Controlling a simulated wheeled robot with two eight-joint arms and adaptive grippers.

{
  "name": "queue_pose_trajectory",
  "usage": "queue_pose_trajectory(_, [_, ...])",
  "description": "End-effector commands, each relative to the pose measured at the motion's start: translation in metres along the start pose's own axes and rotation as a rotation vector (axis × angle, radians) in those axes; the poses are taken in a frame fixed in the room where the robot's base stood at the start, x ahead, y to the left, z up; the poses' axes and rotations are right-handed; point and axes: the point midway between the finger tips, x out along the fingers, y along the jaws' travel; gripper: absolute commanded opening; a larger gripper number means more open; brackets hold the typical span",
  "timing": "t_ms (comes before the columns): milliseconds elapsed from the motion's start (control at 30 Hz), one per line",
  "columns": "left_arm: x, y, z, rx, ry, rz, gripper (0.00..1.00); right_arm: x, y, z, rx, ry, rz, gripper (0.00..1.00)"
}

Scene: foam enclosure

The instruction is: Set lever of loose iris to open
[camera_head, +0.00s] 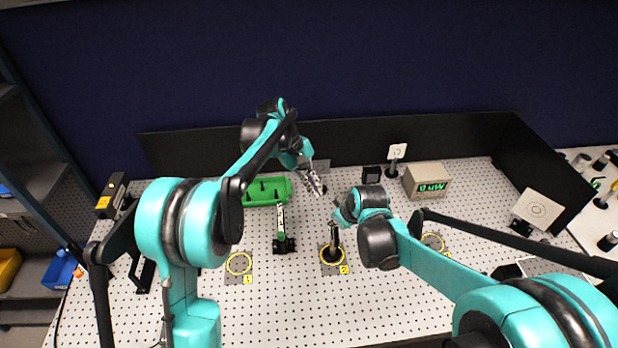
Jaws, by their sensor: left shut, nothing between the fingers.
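I cannot surely tell which part is the loose iris, and no lever is clear at this size. A dark post-mounted part (333,243) stands upright inside a yellow ring at the spot marked 2, just below my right gripper (338,215). My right gripper is small and partly covered by its own wrist, so its fingers do not show clearly. My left gripper (315,184) is shut and empty over the board, above and left of the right gripper. It is apart from the post at spot 2.
The perforated board (300,310) has a green tray (266,191) with dark parts, a black-based post (283,243), and a meter (427,180) reading 0 uW. A white card (397,150) stands at the back. Dark walls bound the back and right. The front middle is clear.

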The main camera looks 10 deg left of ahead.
Motion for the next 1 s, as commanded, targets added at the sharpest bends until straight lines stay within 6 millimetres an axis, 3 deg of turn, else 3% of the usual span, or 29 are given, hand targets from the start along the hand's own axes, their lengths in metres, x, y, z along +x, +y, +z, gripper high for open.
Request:
queue_pose_trajectory(133, [0.032,0.000,0.000,0.003,0.000,-0.001,0.00,0.000,0.000,0.001,0.000,-0.002,-0.001,0.00])
queue_pose_trajectory(333, [0.051,0.000,0.022,0.003,0.000,-0.001,0.00,0.000,0.000,0.001,0.000,-0.002,-0.001,0.00])
queue_pose_trajectory(1000, [0.062,-0.002,0.037,0.017,0.032,0.015,0.00,0.000,0.000,0.001,0.000,-0.001,-0.001,0.00])
